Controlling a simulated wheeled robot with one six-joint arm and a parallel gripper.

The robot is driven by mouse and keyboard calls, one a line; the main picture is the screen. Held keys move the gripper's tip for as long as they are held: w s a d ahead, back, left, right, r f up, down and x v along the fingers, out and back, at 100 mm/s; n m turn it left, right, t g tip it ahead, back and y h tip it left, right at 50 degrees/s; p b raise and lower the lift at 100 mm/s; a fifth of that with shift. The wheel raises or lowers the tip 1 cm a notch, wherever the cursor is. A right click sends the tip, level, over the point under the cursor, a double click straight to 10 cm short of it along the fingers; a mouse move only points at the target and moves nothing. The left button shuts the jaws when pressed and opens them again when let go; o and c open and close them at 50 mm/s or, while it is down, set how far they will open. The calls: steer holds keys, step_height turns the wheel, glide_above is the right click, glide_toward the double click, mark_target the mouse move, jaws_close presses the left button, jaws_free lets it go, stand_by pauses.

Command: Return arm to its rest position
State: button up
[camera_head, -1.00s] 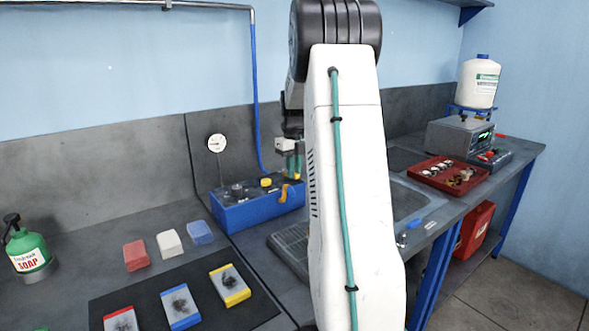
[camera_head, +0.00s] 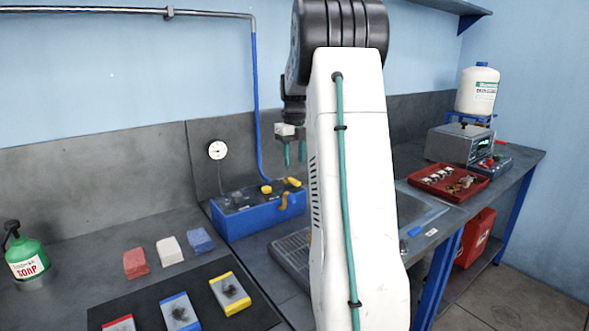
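My arm stands upright in the middle of the view, with a white link in front and a dark joint at the top. My gripper (camera_head: 295,153) hangs down behind the left side of the white link. Its two teal fingers point down with a gap between them, and nothing shows in that gap. The gripper appears above and behind the right end of the blue box (camera_head: 240,222), clear of the bench. Part of the wrist is hidden by my arm.
Red, white and blue blocks (camera_head: 170,251) and several dark-smudged pads (camera_head: 229,294) lie front left, near a green soap bottle (camera_head: 27,259).

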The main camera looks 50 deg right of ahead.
steer(key=shift+r, duration=0.6)
